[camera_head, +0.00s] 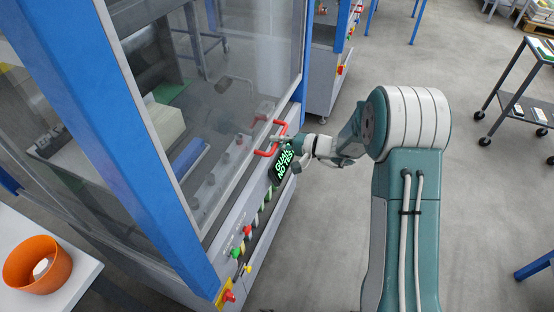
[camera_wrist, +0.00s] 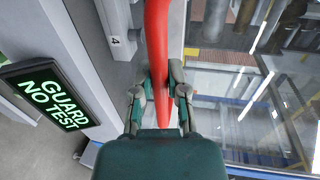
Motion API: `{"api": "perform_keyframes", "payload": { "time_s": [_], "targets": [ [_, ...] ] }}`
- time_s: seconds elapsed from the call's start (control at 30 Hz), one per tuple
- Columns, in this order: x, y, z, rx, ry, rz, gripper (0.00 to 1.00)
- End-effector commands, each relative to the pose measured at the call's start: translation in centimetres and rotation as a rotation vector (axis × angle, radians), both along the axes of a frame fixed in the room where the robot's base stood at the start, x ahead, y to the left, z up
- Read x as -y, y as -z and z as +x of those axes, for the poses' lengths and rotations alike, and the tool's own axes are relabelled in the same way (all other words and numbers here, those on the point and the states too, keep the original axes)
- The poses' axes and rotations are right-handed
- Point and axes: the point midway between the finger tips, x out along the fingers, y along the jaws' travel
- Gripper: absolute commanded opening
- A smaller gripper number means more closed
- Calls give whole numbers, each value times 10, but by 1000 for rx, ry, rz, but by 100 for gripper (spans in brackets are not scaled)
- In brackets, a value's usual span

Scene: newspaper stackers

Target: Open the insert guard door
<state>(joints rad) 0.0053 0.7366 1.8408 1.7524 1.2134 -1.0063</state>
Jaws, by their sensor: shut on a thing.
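The insert guard door (camera_head: 225,95) is a large clear panel in a blue and grey frame, and it looks closed in the head view. Its red handle (camera_head: 268,140) sits near the lower right edge of the panel. The handle also runs down the middle of the wrist view (camera_wrist: 157,40). My gripper (camera_head: 283,139) is at the handle, with one finger on each side of the red bar in the wrist view (camera_wrist: 160,88). The fingers are shut on the handle. The exact contact is partly hidden behind the gripper body.
A lit sign reading "GUARD NO TEST" (camera_head: 283,163) is close beside my gripper. Red, green and yellow buttons (camera_head: 235,253) line the machine's lower edge. An orange bowl (camera_head: 37,266) stands on a white table at left. A dark trolley (camera_head: 520,95) is at right. Open floor (camera_head: 330,230) lies in front.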

Motion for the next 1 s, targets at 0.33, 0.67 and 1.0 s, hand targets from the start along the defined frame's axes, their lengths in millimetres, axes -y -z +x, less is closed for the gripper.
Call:
{"api": "perform_keyframes", "payload": {
  "time_s": [0.33, 0.67, 1.0],
  "targets": [
    [-1, -131, 0, 12, -2, 2, 0],
    [-1, -247, 0, 12, -2, 1, 0],
    [-1, -333, 1, 6, -1, 1, 0]
  ]
}}
